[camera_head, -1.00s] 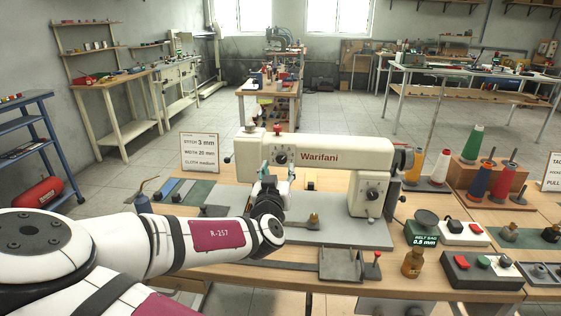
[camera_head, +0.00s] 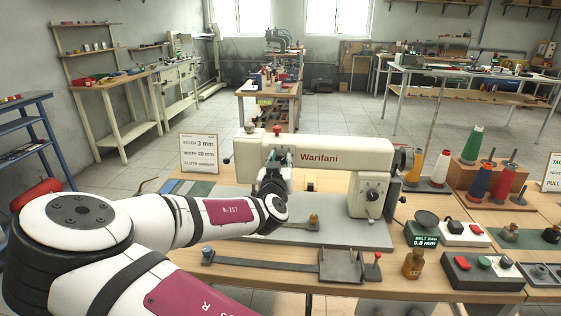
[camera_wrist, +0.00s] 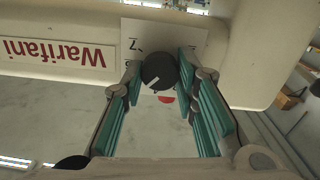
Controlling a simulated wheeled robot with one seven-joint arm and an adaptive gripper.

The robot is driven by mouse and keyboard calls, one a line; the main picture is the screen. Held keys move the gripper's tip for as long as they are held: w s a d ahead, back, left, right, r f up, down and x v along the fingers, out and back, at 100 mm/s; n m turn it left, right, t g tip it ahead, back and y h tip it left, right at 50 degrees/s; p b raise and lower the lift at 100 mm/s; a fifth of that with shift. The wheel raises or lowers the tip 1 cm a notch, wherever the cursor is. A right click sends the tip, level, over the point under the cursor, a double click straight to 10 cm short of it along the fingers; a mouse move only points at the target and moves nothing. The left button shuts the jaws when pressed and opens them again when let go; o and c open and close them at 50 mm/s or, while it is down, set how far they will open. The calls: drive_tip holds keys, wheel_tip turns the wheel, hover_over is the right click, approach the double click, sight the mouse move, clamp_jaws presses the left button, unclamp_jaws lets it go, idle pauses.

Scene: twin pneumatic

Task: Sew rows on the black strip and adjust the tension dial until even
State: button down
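The white sewing machine (camera_head: 325,157) with red Warifani lettering stands on a grey plate (camera_head: 340,236). The black round tension dial (camera_wrist: 158,71), with a white pointer line, is on the machine's front beside a marked white plate. My gripper (camera_head: 273,158) is in front of the dial and hides it in the head view. In the wrist view my gripper (camera_wrist: 159,62) is open, with one teal-padded finger on each side of the dial. Gaps show between pads and dial. A long dark strip (camera_head: 270,264) lies along the table front; I cannot tell whether it is the black strip.
A sign (camera_head: 199,153) reads stitch 3 mm, width 20 mm. Coloured cloth swatches (camera_head: 200,189) lie behind my arm.

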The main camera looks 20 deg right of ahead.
drive_tip(key=shift+n, duration=0.3)
drive_tip(key=n+p, duration=0.1)
drive_tip(key=n, duration=0.1)
drive_tip(key=shift+n, duration=0.4)
drive_tip(key=shift+a+n+p, duration=0.15)
drive_tip(key=shift+n+p, duration=0.6)
drive_tip(key=shift+n, duration=1.35)
drive_tip(key=c, duration=1.2)
unclamp_jaws()
drive_tip(key=shift+c, duration=0.2)
drive_tip(key=v, duration=1.2)
